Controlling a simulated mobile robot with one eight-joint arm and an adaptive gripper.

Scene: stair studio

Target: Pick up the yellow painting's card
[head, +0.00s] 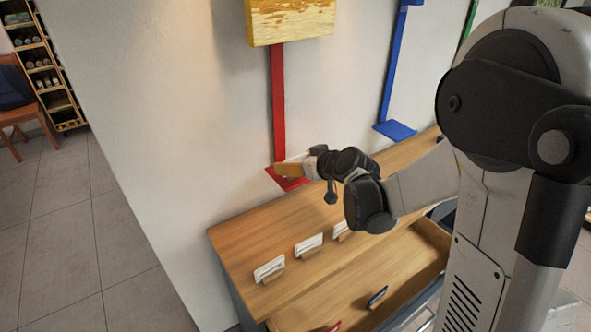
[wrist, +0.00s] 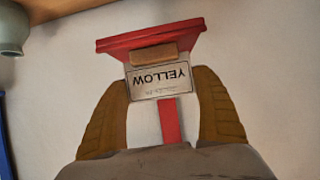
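The yellow painting (head: 290,22) hangs at the top of the wall above a red strip with a small red shelf (head: 286,184). In the wrist view a white card reading YELLOW (wrist: 159,80), upside down, is by a small wooden holder (wrist: 153,54) on the red shelf (wrist: 150,36). My gripper (wrist: 160,76) is open, with one brown finger on each side of the card. In the head view my gripper (head: 292,168) is over the red shelf and hides the card.
A wooden cabinet top (head: 245,236) below carries several white cards in holders, one at the front left (head: 270,268). An open drawer holds a blue item (head: 376,296) and a red one (head: 333,327). A blue shelf (head: 394,130) is to the right.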

